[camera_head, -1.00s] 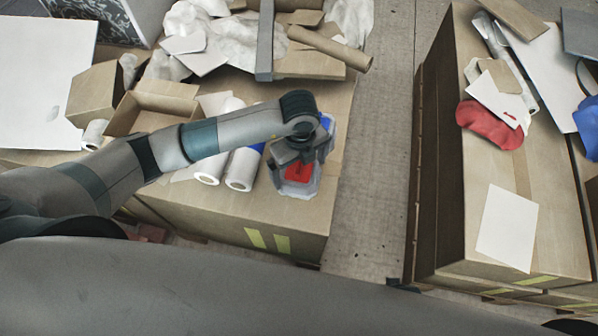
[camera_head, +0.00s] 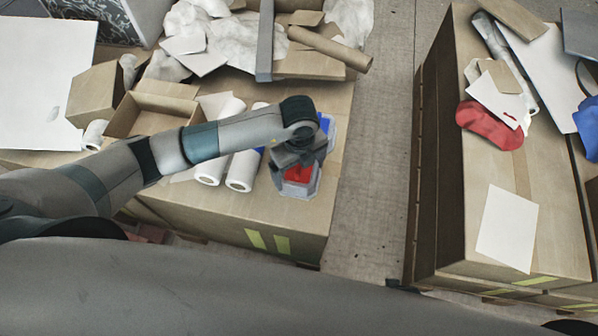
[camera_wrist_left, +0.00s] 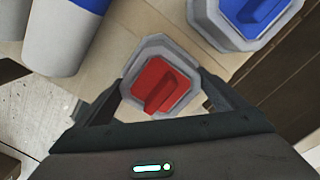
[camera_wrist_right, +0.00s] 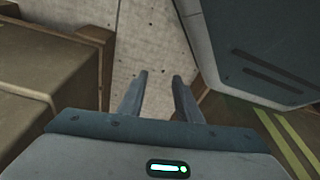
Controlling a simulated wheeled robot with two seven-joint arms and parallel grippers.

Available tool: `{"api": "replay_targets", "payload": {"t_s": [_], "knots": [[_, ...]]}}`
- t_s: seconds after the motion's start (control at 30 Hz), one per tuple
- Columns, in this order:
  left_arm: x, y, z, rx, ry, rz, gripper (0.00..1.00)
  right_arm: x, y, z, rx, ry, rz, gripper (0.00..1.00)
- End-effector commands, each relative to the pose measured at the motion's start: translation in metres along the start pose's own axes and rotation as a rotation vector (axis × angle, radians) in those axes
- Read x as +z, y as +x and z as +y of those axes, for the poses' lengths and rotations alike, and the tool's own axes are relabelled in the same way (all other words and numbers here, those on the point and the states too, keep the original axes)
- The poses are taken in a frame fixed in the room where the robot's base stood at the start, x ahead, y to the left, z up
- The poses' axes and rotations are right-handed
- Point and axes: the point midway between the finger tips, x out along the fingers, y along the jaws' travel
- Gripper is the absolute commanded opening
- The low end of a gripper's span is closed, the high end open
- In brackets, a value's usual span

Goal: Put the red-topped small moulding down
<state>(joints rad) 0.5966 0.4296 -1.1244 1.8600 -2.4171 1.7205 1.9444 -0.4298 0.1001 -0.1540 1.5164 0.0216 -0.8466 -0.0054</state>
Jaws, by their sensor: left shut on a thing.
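The red-topped small moulding (camera_head: 297,176), a grey eight-sided piece with a red top, is near the front right corner of the left cardboard stack. My left gripper (camera_head: 295,167) reaches down over it and partly hides it. In the left wrist view the moulding (camera_wrist_left: 158,84) sits between the fingers of the left gripper (camera_wrist_left: 162,88), which are shut on it. I cannot tell whether its base touches the cardboard. A larger blue-topped moulding (camera_wrist_left: 250,14) is close by, apart from it. My right gripper (camera_wrist_right: 160,75) is empty, its fingers apart.
White rolls (camera_head: 243,170) lie left of the moulding on the cardboard stack (camera_head: 225,215). An open carton (camera_head: 150,112) and a cardboard tube (camera_head: 330,48) lie behind. A gap of bare floor (camera_head: 375,170) separates this stack from the right one (camera_head: 450,200), which carries a red cloth-like item (camera_head: 488,127).

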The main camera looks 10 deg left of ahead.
Motion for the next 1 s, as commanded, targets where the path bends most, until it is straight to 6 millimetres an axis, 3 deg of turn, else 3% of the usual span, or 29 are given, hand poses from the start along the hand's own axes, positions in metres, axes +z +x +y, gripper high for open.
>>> {"api": "replay_targets", "payload": {"t_s": [0.27,0.5,1.0], "knots": [[0.0,-0.01,-0.001,-0.002,0.0,0.0,0.59,0.0,0.0,0.0,0.0,0.0,-0.001,0.31],[0.0,-0.043,-0.001,-0.004,0.003,0.0,0.59,-0.006,-0.003,0.0,0.0,0.0,0.006,0.31],[-0.09,-0.098,-0.022,-0.004,0.005,0.0,0.59,-0.009,-0.014,-0.002,-0.002,0.0,0.012,0.31]]}}
